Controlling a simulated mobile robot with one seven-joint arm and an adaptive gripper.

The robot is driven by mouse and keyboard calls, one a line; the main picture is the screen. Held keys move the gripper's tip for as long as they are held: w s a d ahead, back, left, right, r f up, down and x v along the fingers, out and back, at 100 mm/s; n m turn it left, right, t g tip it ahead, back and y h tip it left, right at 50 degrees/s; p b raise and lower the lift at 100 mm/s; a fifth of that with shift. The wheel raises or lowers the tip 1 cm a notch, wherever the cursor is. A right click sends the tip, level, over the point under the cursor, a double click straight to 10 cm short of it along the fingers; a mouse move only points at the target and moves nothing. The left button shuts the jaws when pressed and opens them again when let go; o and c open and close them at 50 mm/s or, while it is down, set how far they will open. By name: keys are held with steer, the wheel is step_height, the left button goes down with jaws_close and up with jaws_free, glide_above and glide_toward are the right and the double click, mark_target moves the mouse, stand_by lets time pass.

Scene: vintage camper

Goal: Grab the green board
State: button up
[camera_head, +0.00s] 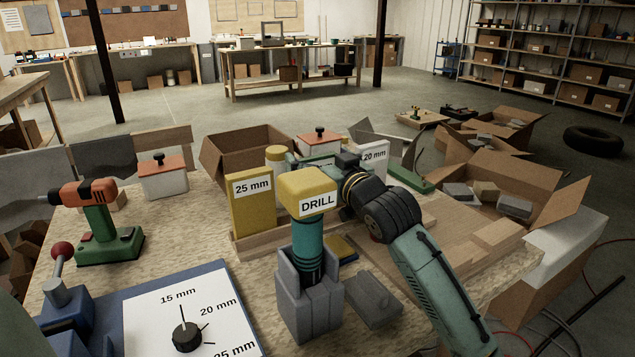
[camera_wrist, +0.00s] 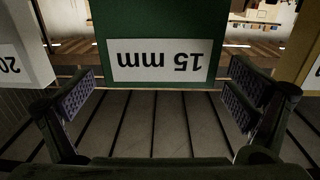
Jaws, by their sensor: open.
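The green board (camera_wrist: 158,22), with an upside-down "15 mm" label, fills the upper middle of the wrist view. My gripper (camera_wrist: 160,88) is open, with one finger pad at each side of the board's near edge. Gaps show between the pads and the board, and it is not clamped. In the head view, my gripper is mostly hidden behind the yellow-topped drill, and I cannot clearly make out the green board there.
The white 20 mm board (camera_head: 374,157) and yellow 25 mm board (camera_head: 252,208) flank the green one. The drill (camera_head: 308,215) stands in a grey holder in front. An open cardboard box (camera_head: 240,155) is behind. A blue dial panel (camera_head: 190,318) lies front left.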

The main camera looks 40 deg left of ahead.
steer(key=shift+w+a, duration=0.15)
steer(key=shift+a, duration=0.1)
steer(key=shift+c, duration=0.5)
steer(key=c, duration=1.6)
